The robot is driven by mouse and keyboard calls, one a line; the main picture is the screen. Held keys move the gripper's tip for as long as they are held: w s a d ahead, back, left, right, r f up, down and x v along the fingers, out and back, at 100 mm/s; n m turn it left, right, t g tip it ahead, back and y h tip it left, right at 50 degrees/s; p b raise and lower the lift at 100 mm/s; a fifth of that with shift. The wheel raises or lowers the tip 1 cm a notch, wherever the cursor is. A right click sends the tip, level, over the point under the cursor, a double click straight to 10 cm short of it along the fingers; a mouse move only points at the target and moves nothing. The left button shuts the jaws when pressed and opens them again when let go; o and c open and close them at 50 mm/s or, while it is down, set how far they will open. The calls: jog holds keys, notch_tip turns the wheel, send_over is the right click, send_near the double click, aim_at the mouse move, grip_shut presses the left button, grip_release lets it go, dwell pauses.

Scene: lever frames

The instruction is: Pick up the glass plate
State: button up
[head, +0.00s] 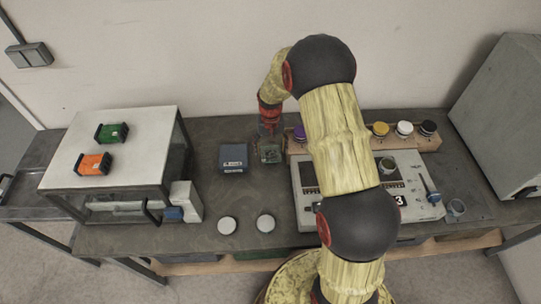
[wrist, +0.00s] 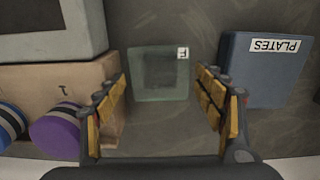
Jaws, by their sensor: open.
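The glass plate (wrist: 158,75) is a small, clear greenish square with a white label marked F at one corner. It lies flat on the dark bench. In the head view the glass plate (head: 270,152) is right of the blue box, just below my gripper. My gripper (wrist: 162,95) is open and empty, with its yellow-padded fingers to either side of the plate in the wrist view. In the head view my gripper (head: 269,128) points down over the plate; its fingertips are hard to make out there.
A blue box labelled PLATES (wrist: 266,70) stands close beside one finger. A wooden rack (wrist: 60,92) with coloured-cap jars is close to the other. A grey instrument (head: 308,205), two white round lids (head: 227,225) and a white-topped cabinet (head: 130,140) share the bench.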

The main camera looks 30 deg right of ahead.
jog(key=shift+f, duration=0.4)
jog(key=shift+c, duration=1)
jog(key=c, duration=0.7)
jog(key=shift+r, duration=0.15)
jog(key=shift+c, duration=0.6)
